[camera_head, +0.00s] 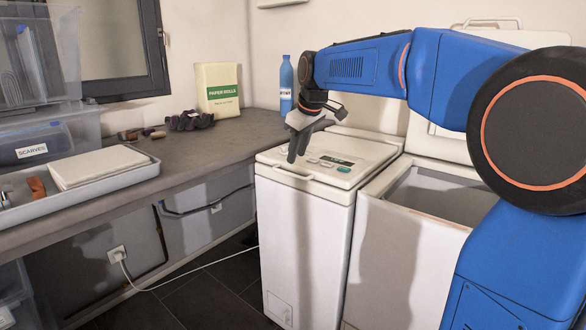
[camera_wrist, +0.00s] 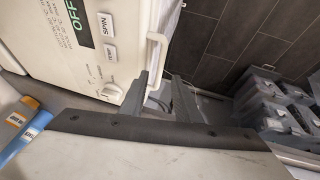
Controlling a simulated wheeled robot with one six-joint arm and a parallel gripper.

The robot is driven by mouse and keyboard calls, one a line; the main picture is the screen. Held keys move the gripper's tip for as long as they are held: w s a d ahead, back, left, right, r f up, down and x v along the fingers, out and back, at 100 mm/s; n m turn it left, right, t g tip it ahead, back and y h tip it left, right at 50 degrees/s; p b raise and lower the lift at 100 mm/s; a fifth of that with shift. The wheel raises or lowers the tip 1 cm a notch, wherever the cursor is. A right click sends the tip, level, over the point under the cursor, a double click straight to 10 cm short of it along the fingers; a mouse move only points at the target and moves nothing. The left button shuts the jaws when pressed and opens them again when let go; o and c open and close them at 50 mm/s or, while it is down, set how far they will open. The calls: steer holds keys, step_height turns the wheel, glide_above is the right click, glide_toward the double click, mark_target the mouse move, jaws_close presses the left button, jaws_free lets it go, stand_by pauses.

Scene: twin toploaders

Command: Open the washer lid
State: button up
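The washer (camera_head: 300,235) is the white toploader on the left, and its lid (camera_head: 335,150) is down. A handle bar (camera_head: 292,173) runs along the lid's front edge; it also shows in the wrist view (camera_wrist: 157,50). My gripper (camera_head: 297,150) points down just above the front of the lid, close to the handle. In the wrist view its two fingers (camera_wrist: 163,88) are apart, with the near end of the handle bar close to the gap between them. I cannot tell whether they touch it.
A second toploader (camera_head: 405,265) stands right of the washer with its lid raised. A cord (camera_head: 190,268) crosses the floor.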

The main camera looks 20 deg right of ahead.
mark_target(293, 175)
steer(key=x, duration=0.7)
jaws_close()
